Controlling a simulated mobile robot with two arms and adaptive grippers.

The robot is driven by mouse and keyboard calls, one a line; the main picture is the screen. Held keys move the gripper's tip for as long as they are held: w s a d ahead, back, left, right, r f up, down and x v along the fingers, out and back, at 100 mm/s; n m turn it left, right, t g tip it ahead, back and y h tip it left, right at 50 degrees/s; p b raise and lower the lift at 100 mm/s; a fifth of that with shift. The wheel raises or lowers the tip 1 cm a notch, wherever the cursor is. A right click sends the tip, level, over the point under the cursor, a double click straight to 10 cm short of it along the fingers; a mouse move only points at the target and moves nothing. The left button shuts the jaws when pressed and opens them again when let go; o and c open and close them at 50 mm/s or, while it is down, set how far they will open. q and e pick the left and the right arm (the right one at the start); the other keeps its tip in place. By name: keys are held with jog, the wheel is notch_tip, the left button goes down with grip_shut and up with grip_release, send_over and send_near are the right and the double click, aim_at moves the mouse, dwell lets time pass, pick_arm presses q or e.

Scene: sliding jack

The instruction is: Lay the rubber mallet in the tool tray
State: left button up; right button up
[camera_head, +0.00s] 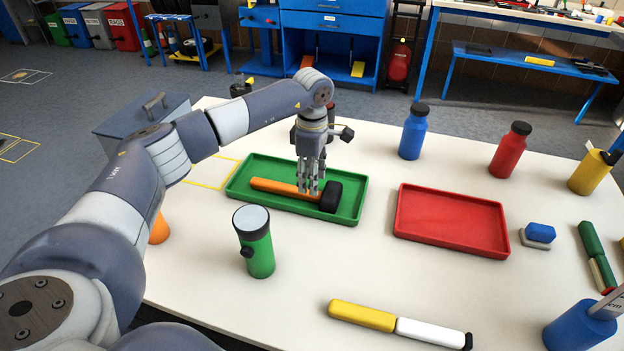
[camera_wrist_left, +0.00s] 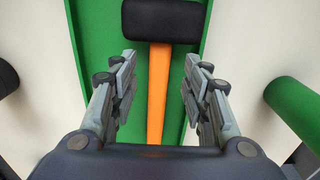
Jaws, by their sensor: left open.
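The rubber mallet (camera_head: 273,187), with an orange handle and a black head, lies in the green tray (camera_head: 348,216). Its head is toward the tray's right end. My left gripper (camera_head: 308,190) is open, pointing down over the handle close to the head. In the left wrist view the mallet's handle (camera_wrist_left: 158,95) runs between the two open fingers (camera_wrist_left: 158,100), with clear gaps on both sides, and the black head lies beyond them. The green tray (camera_wrist_left: 98,32) shows under the mallet. My right gripper is not in view.
A green flashlight (camera_head: 258,255) stands in front of the green tray. An empty red tray (camera_head: 452,222) lies to the right. Blue (camera_head: 413,135) and red (camera_head: 509,152) bottles stand behind it. A yellow-and-white marker-like object (camera_head: 398,324) lies in front. The white table between them is clear.

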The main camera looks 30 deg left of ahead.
pick_arm(q)
notch_tip(320, 180, up, 8)
jog(key=p, duration=0.4)
jog(key=shift+f, duration=0.25)
